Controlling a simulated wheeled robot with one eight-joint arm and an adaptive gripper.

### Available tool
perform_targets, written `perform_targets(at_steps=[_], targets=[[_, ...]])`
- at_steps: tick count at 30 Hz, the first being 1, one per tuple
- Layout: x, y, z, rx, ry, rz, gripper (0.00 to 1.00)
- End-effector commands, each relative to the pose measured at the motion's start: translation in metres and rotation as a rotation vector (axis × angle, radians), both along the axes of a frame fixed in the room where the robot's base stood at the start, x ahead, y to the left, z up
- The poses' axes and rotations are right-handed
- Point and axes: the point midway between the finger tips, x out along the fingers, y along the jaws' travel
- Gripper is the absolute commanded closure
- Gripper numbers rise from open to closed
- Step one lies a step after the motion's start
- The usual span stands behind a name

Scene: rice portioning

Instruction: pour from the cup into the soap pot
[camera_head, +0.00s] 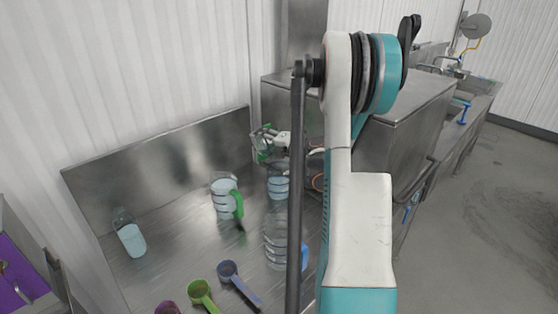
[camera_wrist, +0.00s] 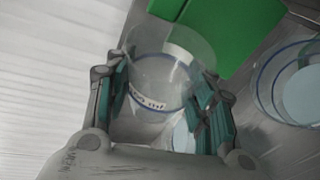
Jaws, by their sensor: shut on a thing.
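My gripper (camera_wrist: 162,95) is shut on a clear cup (camera_wrist: 172,55) with a white label and dark writing, its fingers on both sides of the wall. In the head view my gripper (camera_head: 270,142) is above the steel counter, small and partly behind my arm. A clear vessel (camera_head: 278,184) with pale blue contents stands just below it. A similar blue-ringed vessel (camera_wrist: 288,100) is at the right of the wrist view, apart from the cup. I cannot tell which vessel is the soap pot, or what the cup holds.
A clear jug with a green handle (camera_head: 237,204) and a clear jug (camera_head: 275,242) stand on the steel counter (camera_head: 175,262). A bottle (camera_head: 131,238), a green scoop (camera_head: 200,291) and a blue scoop (camera_head: 237,281) are there too. A large green surface (camera_wrist: 230,30) is near the cup.

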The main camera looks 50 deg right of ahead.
Motion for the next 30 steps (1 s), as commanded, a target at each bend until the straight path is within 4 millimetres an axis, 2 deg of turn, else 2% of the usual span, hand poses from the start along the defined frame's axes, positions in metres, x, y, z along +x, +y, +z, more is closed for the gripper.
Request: perform_targets(at_steps=[1,4,6,14,18,21,26,30], targets=[[0.004,0.011,0.001,-0.062,0.024,0.005,0.77],[0.004,0.01,0.006,-0.197,0.077,0.003,0.77],[0.004,0.01,-0.003,-0.259,0.103,0.002,0.77],[0.004,0.011,-0.007,-0.337,0.132,0.003,0.77],[0.004,0.011,0.003,-0.479,0.187,0.004,0.77],[0.006,0.015,-0.01,-0.602,0.236,0.005,0.77],[0.011,0.028,-0.019,-0.768,0.299,0.006,0.77],[0.014,0.037,-0.008,-0.891,0.348,0.006,0.77]])
